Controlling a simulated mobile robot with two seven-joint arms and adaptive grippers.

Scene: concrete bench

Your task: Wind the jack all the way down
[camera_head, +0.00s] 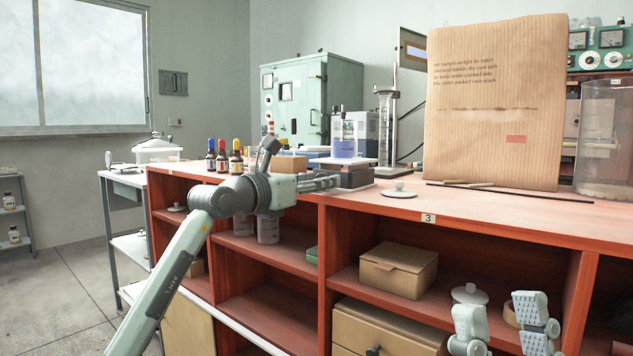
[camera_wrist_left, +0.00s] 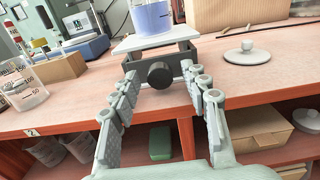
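The jack (camera_head: 352,176) stands near the bench's front edge, a dark low body under a pale top plate (camera_head: 342,161). Its round dark knob (camera_wrist_left: 160,74) faces me in the left wrist view. A glass vessel with blue liquid (camera_head: 343,148) stands upright on the plate. My left gripper (camera_head: 332,182) reaches the jack's front from the left. In the left wrist view its fingers (camera_wrist_left: 160,80) are open on either side of the knob, with gaps showing. The knob is hidden in the head view. My right gripper (camera_head: 501,306) is open and empty, low in front of the shelves.
A white lid with a knob (camera_head: 399,190) lies right of the jack. A large cardboard sheet (camera_head: 495,105) stands behind it, with thin rods (camera_head: 500,190) before it. Small bottles (camera_head: 222,157) and a wooden block (camera_wrist_left: 53,68) are to the left. Open shelves lie below the bench edge.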

